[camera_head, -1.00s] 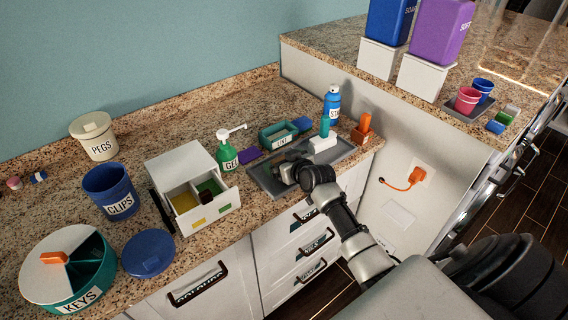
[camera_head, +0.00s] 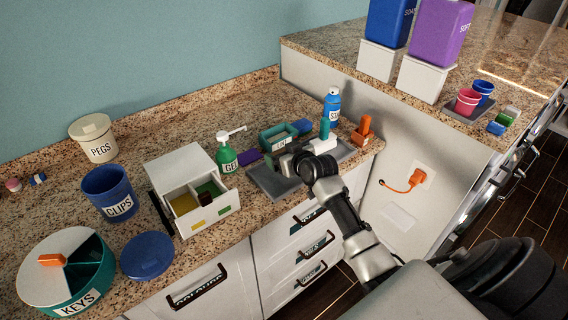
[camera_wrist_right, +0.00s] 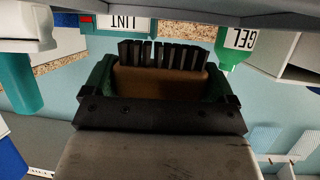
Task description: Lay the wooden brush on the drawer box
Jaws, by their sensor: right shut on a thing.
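My right gripper (camera_head: 291,161) is over the grey tray at the right end of the counter. In the right wrist view it is shut on the wooden brush (camera_wrist_right: 160,82), a brown block with a row of black bristles. In the head view the gripper mostly hides the brush. The drawer box (camera_head: 181,163) is white and stands left of the gripper, apart from it. Its front drawer is open, showing yellow and green compartments and a small dark brown thing. The box's flat top is bare. My left gripper is not in view.
The green GEL pump bottle (camera_head: 227,158), a purple thing (camera_head: 248,157) and the teal LINT box (camera_head: 278,136) stand between or behind box and gripper. A blue bottle (camera_head: 332,105) and orange item (camera_head: 363,130) stand at right. The blue CLIPS bin (camera_head: 108,190) is left of the box.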

